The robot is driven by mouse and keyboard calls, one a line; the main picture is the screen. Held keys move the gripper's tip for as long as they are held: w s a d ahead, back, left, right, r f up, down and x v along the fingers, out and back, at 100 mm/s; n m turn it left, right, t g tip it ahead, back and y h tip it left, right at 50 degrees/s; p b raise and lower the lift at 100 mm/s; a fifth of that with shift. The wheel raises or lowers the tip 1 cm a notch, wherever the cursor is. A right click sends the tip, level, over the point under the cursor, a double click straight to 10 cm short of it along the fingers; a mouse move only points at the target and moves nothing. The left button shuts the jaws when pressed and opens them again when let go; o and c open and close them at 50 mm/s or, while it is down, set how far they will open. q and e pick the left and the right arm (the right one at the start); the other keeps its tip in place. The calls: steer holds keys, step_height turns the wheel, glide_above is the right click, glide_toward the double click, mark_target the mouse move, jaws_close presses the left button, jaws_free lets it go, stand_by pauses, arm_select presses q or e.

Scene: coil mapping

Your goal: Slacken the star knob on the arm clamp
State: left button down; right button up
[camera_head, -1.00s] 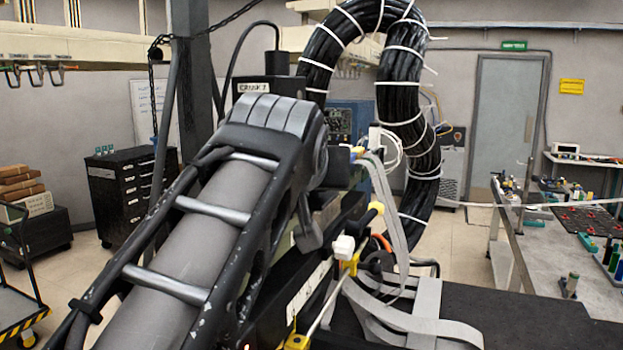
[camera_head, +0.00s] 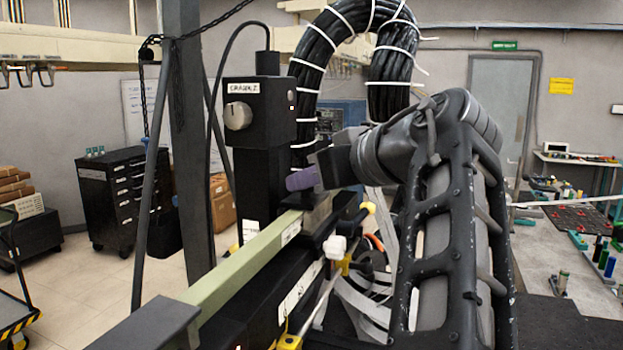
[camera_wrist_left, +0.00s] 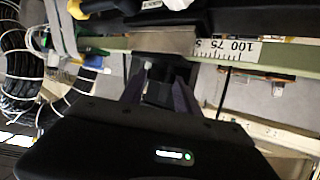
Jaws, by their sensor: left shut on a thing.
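A pale green arm beam (camera_head: 245,265) runs along the black bench fixture. A grey metal clamp block (camera_head: 318,212) sits around it, and in the left wrist view the clamp (camera_wrist_left: 160,41) is beside a printed scale. My left gripper (camera_head: 304,180), with purple fingers, reaches the clamp from the right. It is shut on a small dark part at the clamp, seen between the fingers in the left wrist view (camera_wrist_left: 157,92). This appears to be the star knob (camera_wrist_left: 155,95); its star shape is mostly hidden. My right gripper is not in view.
A black control box (camera_head: 260,112) with a grey dial stands behind the beam. A thick black cable bundle (camera_head: 390,95) arches behind the clamp. A yellow and white rod (camera_head: 335,248) lies close in front. A grey post (camera_head: 182,130) stands at left.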

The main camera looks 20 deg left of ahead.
arm_select(q)
steer(key=shift+w+n+g, duration=0.1)
steer(key=shift+n+g, duration=0.2)
steer(key=shift+g, duration=0.1)
steer(key=c, duration=1.2)
jaws_free()
steer(key=shift+o, duration=0.2)
